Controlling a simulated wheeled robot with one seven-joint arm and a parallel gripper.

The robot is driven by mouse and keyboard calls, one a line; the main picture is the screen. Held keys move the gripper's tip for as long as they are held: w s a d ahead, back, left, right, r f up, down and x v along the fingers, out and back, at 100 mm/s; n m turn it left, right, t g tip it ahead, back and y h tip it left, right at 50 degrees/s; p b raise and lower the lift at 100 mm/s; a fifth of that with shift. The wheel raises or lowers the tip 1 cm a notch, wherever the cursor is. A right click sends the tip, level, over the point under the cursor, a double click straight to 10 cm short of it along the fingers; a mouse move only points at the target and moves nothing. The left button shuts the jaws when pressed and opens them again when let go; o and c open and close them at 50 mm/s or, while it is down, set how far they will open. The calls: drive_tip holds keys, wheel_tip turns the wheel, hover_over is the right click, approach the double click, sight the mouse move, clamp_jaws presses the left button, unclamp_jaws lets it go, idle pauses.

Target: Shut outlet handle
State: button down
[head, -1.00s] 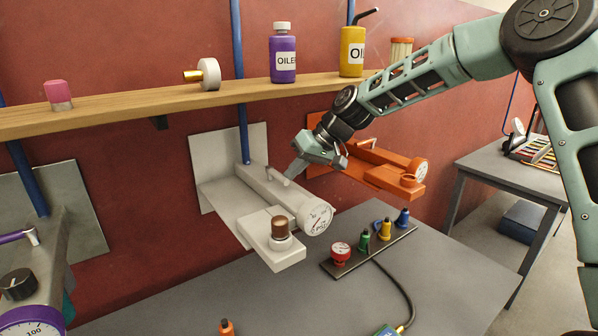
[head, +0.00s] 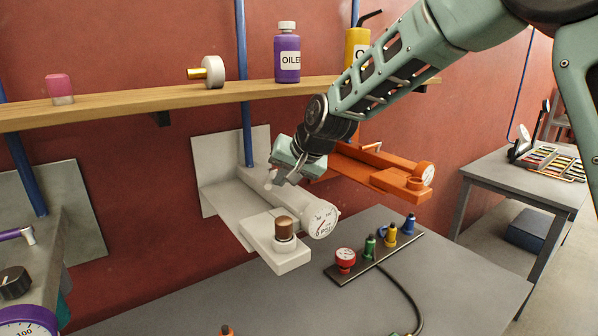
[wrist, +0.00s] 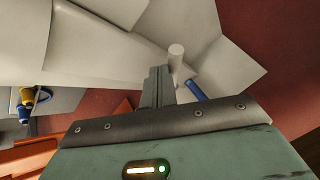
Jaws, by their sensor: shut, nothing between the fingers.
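The white outlet unit (head: 262,201) projects from a pale wall plate, with a pressure gauge (head: 321,219) on its front end and a brown-topped knob (head: 284,229) beside it. My gripper (head: 274,181) is low over the rear part of the white bar, its fingers together and empty. The outlet handle is mostly hidden by my gripper in the head view. In the wrist view a pale round-ended handle (wrist: 176,51) stands right beside the fingertips (wrist: 160,80); I cannot tell whether they touch.
An orange unit (head: 385,171) is mounted just right of my arm. A wooden shelf (head: 140,107) with bottles runs above. A blue pipe (head: 245,125) rises behind the white unit. A strip of coloured connectors (head: 372,252) lies on the grey bench below.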

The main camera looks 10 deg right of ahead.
sight(268, 182)
drive_tip(key=shift+a+m+h, duration=0.3)
drive_tip(key=shift+a+m, duration=0.15)
drive_tip(key=shift+m, duration=0.05)
drive_tip(key=shift+w+a, duration=0.1)
drive_tip(key=shift+a, duration=1.1)
drive_tip(key=shift+w+a+p, duration=0.15)
drive_tip(key=shift+w+a, duration=0.05)
drive_tip(key=shift+a, duration=0.25)
drive_tip(key=shift+w+a+p, duration=0.15)
drive_tip(key=shift+w+a, duration=0.05)
drive_tip(key=shift+a, duration=0.25)
drive_tip(key=shift+w+a, duration=0.3)
drive_tip(key=shift+a, duration=0.2)
drive_tip(key=shift+w+t, duration=0.15)
drive_tip(key=shift+t, duration=0.15)
